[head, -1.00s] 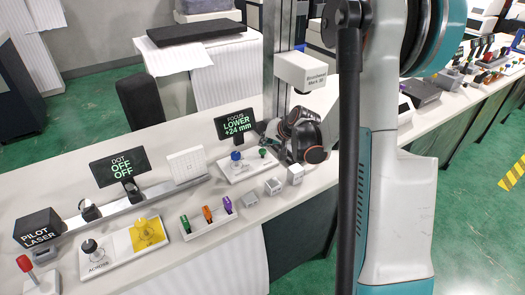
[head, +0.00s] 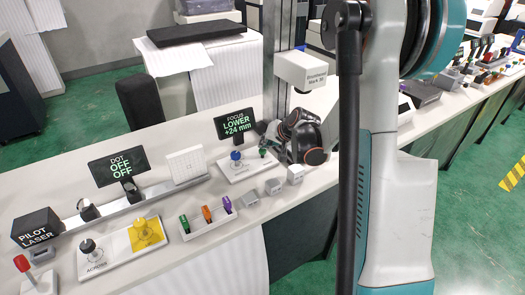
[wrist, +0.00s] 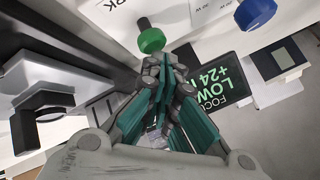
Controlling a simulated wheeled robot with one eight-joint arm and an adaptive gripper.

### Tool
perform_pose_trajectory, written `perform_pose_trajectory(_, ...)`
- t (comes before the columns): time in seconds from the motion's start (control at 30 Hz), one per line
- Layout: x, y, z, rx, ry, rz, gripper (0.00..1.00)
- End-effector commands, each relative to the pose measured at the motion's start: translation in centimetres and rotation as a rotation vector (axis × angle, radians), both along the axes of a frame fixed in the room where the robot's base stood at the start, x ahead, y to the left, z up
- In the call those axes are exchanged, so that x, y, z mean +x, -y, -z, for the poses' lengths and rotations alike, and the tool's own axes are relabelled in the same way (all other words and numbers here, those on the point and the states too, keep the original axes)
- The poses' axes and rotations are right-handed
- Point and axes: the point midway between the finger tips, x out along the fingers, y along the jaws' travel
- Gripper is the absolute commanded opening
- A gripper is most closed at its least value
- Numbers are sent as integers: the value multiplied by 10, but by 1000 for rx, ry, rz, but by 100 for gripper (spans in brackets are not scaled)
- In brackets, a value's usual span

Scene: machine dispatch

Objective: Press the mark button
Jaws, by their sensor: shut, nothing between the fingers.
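A green button (wrist: 151,39) shows in the wrist view beside a label whose visible letters end in "RK". The green button (head: 263,152) also shows in the head view, on the white panel (head: 240,171) below the focus display. My gripper (wrist: 166,62) is shut and empty. In the wrist view its fingertips appear just below the green button; whether they touch it I cannot tell. In the head view my gripper (head: 279,134) is right of the display and close to the green button.
A blue knob (wrist: 255,12) is on the same panel, and it also shows in the head view (head: 236,157). The focus display (head: 234,123) reads "LOWER +24 mm". Small grey blocks (head: 272,186) and a tray of coloured pegs (head: 208,222) stand nearer the table's front edge.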

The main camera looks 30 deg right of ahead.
Motion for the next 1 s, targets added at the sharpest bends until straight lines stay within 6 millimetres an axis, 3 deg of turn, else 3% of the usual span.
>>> perform_pose_trajectory(1.0,0,0,11,0,0,0,0)
